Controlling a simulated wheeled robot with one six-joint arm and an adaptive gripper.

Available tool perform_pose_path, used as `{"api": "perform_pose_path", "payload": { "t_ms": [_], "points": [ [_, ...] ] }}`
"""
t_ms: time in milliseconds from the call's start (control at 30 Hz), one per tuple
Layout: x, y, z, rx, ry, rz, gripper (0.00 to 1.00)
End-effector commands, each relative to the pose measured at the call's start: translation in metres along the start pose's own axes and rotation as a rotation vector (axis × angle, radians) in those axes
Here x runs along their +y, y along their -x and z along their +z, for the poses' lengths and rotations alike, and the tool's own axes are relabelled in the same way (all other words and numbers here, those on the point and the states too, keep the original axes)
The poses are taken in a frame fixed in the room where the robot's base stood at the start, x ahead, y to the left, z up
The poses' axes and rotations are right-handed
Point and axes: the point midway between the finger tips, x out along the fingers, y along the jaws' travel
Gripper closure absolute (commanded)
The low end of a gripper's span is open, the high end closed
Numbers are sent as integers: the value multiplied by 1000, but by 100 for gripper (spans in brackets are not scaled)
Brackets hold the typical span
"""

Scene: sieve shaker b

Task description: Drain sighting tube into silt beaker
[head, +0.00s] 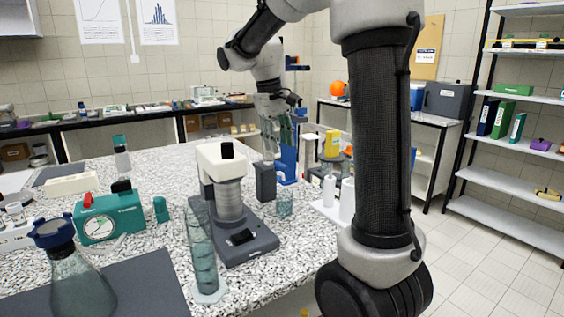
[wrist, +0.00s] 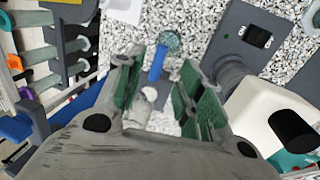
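My gripper (head: 281,138) points down over the far part of the speckled bench. In the wrist view my gripper (wrist: 155,98) has its green-padded fingers spread, with nothing clamped between them. A small clear beaker (head: 285,203), likely the silt beaker, stands on the bench below and nearer. From above, the beaker (wrist: 171,40) shows just beyond the fingertips, with a blue bar (wrist: 157,64) pointing at it. A blue upright stand (head: 289,165) is beside the gripper. I cannot tell for sure which thing is the sighting tube; a pale rounded part (wrist: 149,94) lies below the fingers.
The white and grey shaker (head: 222,165) with its sieve stack stands left of the beaker. A tall glass cylinder (head: 203,262), a teal timer (head: 109,219) and a blue-collared flask (head: 75,275) are nearer. White bottles (head: 347,199) stand right. My arm hides part of the right side.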

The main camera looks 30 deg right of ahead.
Motion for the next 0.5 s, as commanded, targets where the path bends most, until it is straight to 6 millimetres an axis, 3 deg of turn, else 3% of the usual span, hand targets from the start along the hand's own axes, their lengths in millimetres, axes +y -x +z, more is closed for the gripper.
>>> {"api": "perform_pose_path", "payload": {
  "t_ms": [300,500],
  "points": [
    [0,-53,1,-2,1,-1,63],
    [0,-68,1,1,0,-2,63]
  ]
}}
